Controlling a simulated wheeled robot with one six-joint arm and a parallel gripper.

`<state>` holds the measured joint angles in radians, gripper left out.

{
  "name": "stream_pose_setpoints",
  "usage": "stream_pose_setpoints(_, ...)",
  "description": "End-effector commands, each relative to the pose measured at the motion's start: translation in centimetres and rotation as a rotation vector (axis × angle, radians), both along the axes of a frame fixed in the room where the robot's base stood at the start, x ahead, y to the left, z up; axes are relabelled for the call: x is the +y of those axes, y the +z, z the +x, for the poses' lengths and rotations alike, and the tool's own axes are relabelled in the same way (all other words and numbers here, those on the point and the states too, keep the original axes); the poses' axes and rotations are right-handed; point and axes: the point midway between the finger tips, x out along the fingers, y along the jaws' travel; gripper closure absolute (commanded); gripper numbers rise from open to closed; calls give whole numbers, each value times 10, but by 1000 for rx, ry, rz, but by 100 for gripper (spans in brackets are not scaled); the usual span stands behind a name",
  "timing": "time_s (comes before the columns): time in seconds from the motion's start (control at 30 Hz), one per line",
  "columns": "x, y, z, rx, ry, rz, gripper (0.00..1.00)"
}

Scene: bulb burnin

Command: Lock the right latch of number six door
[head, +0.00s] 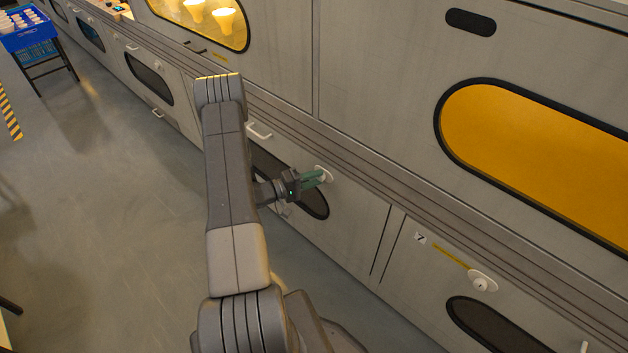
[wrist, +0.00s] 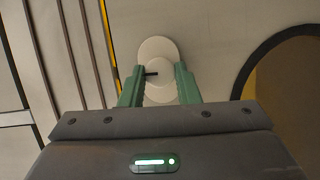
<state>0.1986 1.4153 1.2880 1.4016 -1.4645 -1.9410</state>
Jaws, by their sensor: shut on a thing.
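A white oval latch (head: 327,174) sits near the upper edge of a grey lower door (head: 352,207) with a dark oval window. This door is just left of the one labelled 7; its own number is not visible. My gripper (head: 313,179) reaches the latch from the left with green fingers. In the wrist view the latch plate (wrist: 158,48) lies straight ahead, with a round knob and a short dark mark at its left. My gripper (wrist: 160,78) has its fingers on both sides of the knob, shut on it.
The neighbouring door has a 7 label (head: 420,238), a yellow strip and its own white latch (head: 481,282). A blue crate (head: 28,35) stands on a far stand.

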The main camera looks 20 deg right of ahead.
Motion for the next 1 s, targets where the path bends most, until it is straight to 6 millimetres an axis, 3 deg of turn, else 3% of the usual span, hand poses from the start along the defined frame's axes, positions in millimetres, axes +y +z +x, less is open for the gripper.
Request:
stream_pose_setpoints(0.73,0,-1,1,77,4,-30,100)
stream_pose_setpoints(0.77,0,-1,1,77,4,-31,65)
stream_pose_setpoints(0.8,0,-1,1,77,4,-31,57)
stream_pose_setpoints(0.87,0,-1,1,77,3,-31,49)
stream_pose_setpoints(1.0,0,-1,0,76,2,-31,49)
